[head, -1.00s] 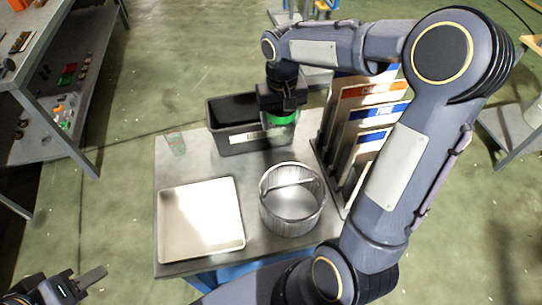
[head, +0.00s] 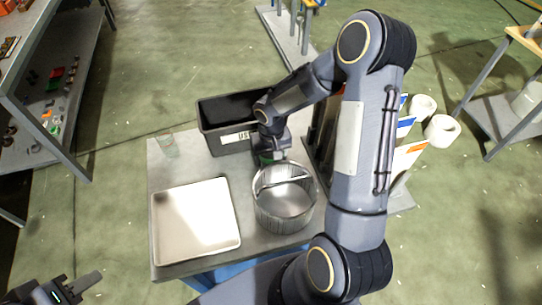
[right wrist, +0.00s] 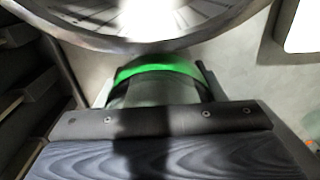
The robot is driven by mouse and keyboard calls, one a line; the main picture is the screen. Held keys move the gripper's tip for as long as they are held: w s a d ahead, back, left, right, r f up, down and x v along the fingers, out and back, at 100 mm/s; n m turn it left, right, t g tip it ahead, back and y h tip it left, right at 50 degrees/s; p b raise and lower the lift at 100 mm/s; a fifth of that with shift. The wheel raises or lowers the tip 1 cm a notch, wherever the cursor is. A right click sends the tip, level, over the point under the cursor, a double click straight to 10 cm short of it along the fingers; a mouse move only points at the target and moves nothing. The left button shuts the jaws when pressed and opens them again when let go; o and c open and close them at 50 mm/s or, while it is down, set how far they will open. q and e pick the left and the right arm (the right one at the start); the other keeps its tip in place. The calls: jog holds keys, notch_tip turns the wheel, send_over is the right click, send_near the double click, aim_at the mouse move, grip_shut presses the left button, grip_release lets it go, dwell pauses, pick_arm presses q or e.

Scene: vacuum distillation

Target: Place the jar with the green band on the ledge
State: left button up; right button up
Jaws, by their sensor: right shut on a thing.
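My right gripper (head: 270,150) is shut on the jar with the green band, over the table between the dark bin and the round metal pot. The arm hides most of the jar in the head view; only a sliver of green shows under the gripper. In the right wrist view the jar's green band (right wrist: 158,72) is clear, above its glassy body, with the pot's rim close beyond it. I cannot tell whether the jar touches the table. My left gripper (head: 75,288) is at the lower left, partly cut off and away from the table. I cannot make out which surface is the ledge.
The round metal pot (head: 285,215) and a pale square tray (head: 195,240) stand on the table. The dark bin (head: 228,140) is at the back, with a small clear glass (head: 167,146) left of it. A rack of panels (head: 402,158) stands right, partly behind my arm.

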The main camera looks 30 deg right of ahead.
jog(key=shift+f, duration=0.2)
jog(key=o, duration=1)
jog(key=shift+o, duration=0.2)
